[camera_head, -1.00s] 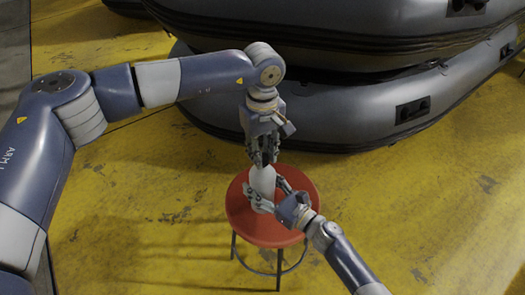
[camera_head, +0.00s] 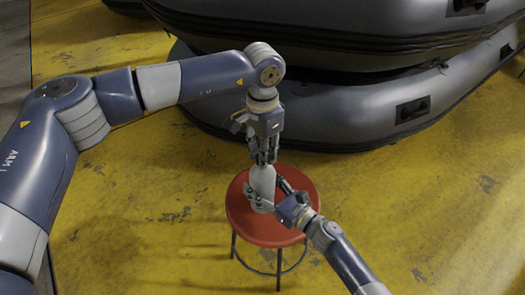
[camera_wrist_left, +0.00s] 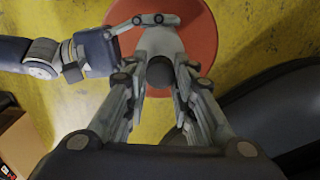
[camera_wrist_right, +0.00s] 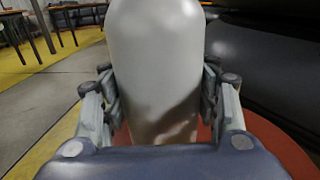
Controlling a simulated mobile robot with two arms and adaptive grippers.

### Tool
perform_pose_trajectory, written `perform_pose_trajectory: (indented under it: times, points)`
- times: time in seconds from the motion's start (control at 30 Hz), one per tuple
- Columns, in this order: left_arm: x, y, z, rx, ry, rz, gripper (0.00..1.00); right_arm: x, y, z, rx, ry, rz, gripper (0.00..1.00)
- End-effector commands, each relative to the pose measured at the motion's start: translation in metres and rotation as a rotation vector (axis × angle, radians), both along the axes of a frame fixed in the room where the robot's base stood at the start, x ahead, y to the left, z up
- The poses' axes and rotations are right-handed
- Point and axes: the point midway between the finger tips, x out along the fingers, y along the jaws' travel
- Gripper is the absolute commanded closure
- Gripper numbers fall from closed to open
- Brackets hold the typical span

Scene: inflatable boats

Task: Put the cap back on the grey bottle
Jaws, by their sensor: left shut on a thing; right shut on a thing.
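The light grey bottle (camera_head: 262,180) stands upright over the red stool (camera_head: 238,208). It fills the middle of the right wrist view (camera_wrist_right: 155,60). My right gripper (camera_head: 265,200) is shut on the bottle's body from the side, low down. My left gripper (camera_head: 263,158) points straight down at the bottle's top, its fingers shut around the dark cap (camera_wrist_left: 160,73). In the left wrist view the cap sits in line with the bottle's pale shoulder (camera_wrist_left: 160,42). The fingers and cap hide the neck, so I cannot tell how fully the cap is seated.
Large grey inflatable boats (camera_head: 330,105) lie stacked behind the stool. Yellow worn floor (camera_head: 140,200) is open around the stool. A cardboard box (camera_wrist_left: 18,145) shows at the lower left of the left wrist view. Dark furniture legs (camera_wrist_right: 45,30) stand farther off in the right wrist view.

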Motion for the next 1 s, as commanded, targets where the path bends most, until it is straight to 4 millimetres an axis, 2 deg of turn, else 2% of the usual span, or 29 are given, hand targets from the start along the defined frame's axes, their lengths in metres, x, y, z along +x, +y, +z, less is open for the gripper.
perform_pose_trajectory:
  times: [0.27,0.3,0.37,0.4,0.77,1.0]
  points:
    - [0.001,0.000,0.000,0.000,-0.002,-0.006,0.83,-0.001,0.000,-0.001,-0.001,0.001,0.001,1.00]
    - [0.001,0.000,0.000,0.000,-0.003,-0.005,0.72,-0.001,0.000,-0.001,-0.001,0.001,0.001,1.00]
    - [0.001,0.000,0.000,0.000,-0.002,-0.005,0.58,-0.001,0.000,-0.001,-0.001,0.001,0.001,1.00]
    - [0.001,0.000,0.000,0.000,-0.001,-0.005,0.56,-0.001,0.000,-0.001,-0.001,0.001,0.001,1.00]
    - [0.001,0.000,0.003,0.000,-0.001,-0.004,0.56,0.000,0.000,-0.001,-0.001,0.001,0.000,1.00]
    - [0.001,0.000,0.032,-0.002,-0.004,-0.004,0.56,0.000,0.000,-0.001,-0.001,0.001,0.000,1.00]
